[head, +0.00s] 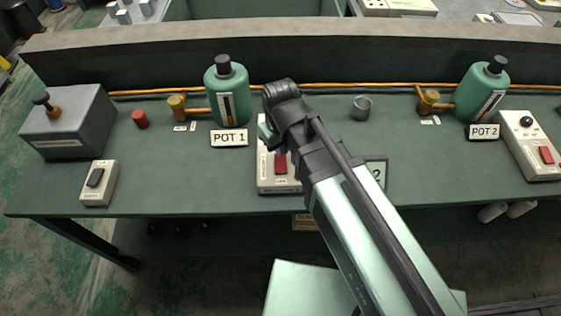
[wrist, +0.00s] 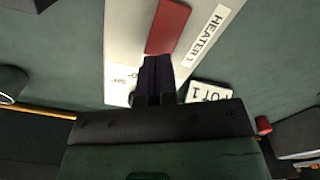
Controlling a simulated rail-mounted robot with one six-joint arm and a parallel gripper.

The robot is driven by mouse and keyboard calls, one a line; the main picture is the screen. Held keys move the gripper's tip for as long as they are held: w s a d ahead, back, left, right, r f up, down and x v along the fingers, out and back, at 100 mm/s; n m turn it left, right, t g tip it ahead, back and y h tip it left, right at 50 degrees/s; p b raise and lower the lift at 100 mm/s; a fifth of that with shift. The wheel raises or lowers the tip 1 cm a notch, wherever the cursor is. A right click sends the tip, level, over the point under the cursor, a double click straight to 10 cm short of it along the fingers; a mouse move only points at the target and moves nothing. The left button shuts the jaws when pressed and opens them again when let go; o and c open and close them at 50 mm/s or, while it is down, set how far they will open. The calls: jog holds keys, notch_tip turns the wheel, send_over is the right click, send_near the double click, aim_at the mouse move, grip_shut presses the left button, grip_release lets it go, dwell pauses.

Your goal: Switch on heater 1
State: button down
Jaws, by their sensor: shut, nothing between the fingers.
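The heater 1 box (head: 265,178) is a pale unit on the green bench, below the POT 1 label and partly hidden behind my arm in the head view. Its red rocker switch (head: 281,164) shows beside my arm. In the wrist view the box (wrist: 123,35) has a "HEATER 1" label (wrist: 203,35) beside the red switch (wrist: 168,27). My gripper (wrist: 157,62) is shut and empty, its dark fingertips over the box at the near end of the switch. I cannot tell whether they touch it. The head view hides the fingertips.
The POT 1 bottle (head: 228,92) with its brass valve stands behind the box. At right are the POT 2 bottle (head: 484,88) and another box with a red switch (head: 546,155). A grey unit (head: 68,122) and small switch box (head: 98,183) stand at left.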

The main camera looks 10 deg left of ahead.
jog(key=shift+f+b, duration=1.3)
dwell(0.5)
notch_tip(320, 180, up, 7)
jog(key=p, duration=0.7)
jog(key=shift+r, duration=0.1)
jog(key=d+m, duration=0.3)
jog(key=d, duration=0.6)
jog(key=w+d+m, duration=0.1)
jog(key=d+m, duration=0.2)
jog(key=d, duration=0.6)
jog(key=w+d+m, duration=0.1)
jog(key=d+m, duration=0.1)
jog(key=d, duration=0.7)
jog(key=shift+d+m, duration=0.1)
jog(key=shift+m, duration=0.3)
